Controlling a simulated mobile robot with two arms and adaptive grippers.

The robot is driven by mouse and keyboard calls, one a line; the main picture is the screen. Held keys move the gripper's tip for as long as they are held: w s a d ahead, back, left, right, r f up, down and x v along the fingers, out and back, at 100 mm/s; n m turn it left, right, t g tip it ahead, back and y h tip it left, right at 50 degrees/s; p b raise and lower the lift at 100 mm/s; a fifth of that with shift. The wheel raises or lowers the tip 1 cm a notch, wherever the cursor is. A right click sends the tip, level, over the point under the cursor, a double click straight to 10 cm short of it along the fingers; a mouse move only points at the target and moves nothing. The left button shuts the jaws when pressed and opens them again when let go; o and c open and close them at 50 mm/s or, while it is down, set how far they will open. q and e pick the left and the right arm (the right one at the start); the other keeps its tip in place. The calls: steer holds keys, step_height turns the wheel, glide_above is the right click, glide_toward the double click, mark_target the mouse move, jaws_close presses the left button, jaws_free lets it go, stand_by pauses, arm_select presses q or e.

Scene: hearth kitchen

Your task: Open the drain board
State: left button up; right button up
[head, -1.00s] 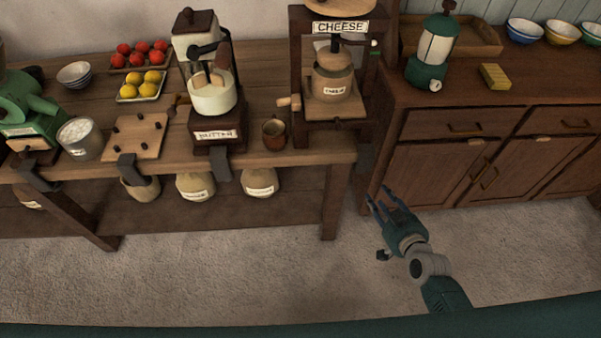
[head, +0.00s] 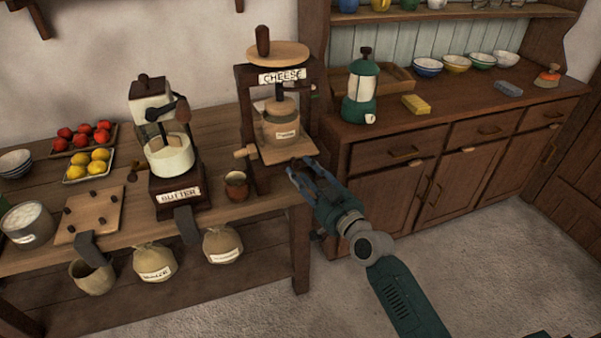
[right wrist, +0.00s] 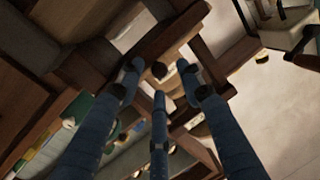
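The cheese press has a dark wooden frame (head: 247,115) with a CHEESE label and stands at the right end of the wooden table. A pale wooden board (head: 287,152) lies in it under the cheese mould (head: 281,128); this looks like the drain board and appears pushed in. My right gripper (head: 301,166) is in front of the press, close to the board's front edge. In the right wrist view its fingers (right wrist: 158,82) are spread and empty. A small round brown knob (right wrist: 160,69) shows between the fingertips; contact cannot be told. My left gripper is not in view.
A brown mug (head: 236,186) stands left of the press, near the table edge. The butter churn (head: 170,158) is further left. The floor in front is clear.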

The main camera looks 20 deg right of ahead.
steer(key=shift+x, duration=0.8)
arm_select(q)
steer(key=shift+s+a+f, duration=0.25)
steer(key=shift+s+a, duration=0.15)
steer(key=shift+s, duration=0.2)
